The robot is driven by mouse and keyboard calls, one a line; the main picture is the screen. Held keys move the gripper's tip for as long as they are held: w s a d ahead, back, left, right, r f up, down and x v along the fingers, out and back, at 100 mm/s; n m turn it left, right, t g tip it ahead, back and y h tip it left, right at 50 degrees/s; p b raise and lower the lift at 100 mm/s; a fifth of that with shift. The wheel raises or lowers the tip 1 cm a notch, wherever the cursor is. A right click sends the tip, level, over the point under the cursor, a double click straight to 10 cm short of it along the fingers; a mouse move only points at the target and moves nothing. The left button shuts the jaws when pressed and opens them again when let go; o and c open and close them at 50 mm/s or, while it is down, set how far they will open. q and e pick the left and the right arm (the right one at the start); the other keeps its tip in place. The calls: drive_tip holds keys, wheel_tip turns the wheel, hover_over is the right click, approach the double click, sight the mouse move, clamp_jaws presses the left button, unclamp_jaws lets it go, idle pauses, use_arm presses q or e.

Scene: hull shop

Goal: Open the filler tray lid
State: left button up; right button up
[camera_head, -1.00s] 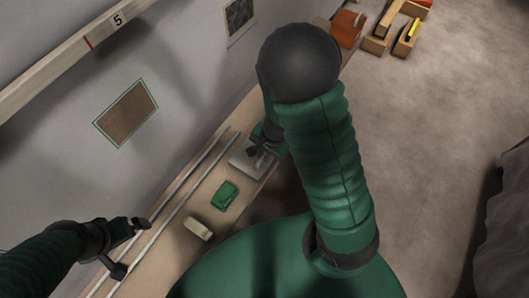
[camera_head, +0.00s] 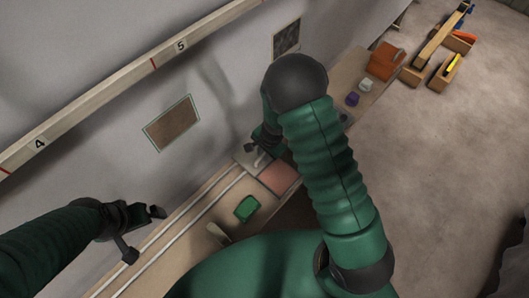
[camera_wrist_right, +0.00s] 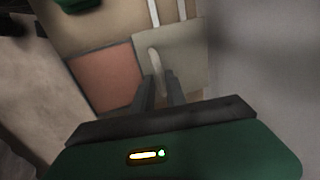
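The filler tray lid (camera_wrist_right: 186,62) is a pale grey square plate with a whitish bar handle (camera_wrist_right: 154,62). It lies beside the pinkish-red tray (camera_wrist_right: 105,76), whose face is uncovered. In the head view the lid (camera_head: 244,155) sits on the wall side of the tray (camera_head: 279,177). My right gripper (camera_wrist_right: 162,76) has its fingers close on both sides of the handle and appears shut on it; the exact contact is blurred. In the head view the right gripper (camera_head: 258,151) is partly hidden by my arm. My left gripper (camera_head: 145,234) is open and empty near the wall-side bench edge.
Two pale rails (camera_head: 190,219) run along the bench against the wall. A green block (camera_head: 246,208) and a cream piece (camera_head: 217,232) lie on the bench. Purple and white pots (camera_head: 352,98) and an orange box (camera_head: 385,61) stand farther along. Wooden bins stand on the floor.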

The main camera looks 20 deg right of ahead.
drive_tip(key=shift+o, duration=1.3)
drive_tip(key=shift+a, duration=0.1)
drive_tip(key=shift+r, duration=0.1)
drive_tip(key=s+r+p, duration=0.1)
drive_tip(key=r+p, duration=0.2)
drive_tip(key=r, duration=0.5)
drive_tip(key=s+d+r+p, duration=0.1)
drive_tip(key=s+r+p, duration=0.1)
drive_tip(key=r, duration=0.6)
drive_tip(key=shift+p, duration=0.4)
drive_tip(key=shift+d+r, duration=0.1)
drive_tip(key=s+a+r+n+p, duration=0.1)
drive_tip(key=s+a+r+n, duration=0.1)
drive_tip(key=s+r+n, duration=0.5)
drive_tip(key=s+n, duration=0.3)
drive_tip(key=n, duration=0.3)
drive_tip(key=shift+r+n+t+h, duration=0.3)
drive_tip(key=shift+h, duration=0.1)
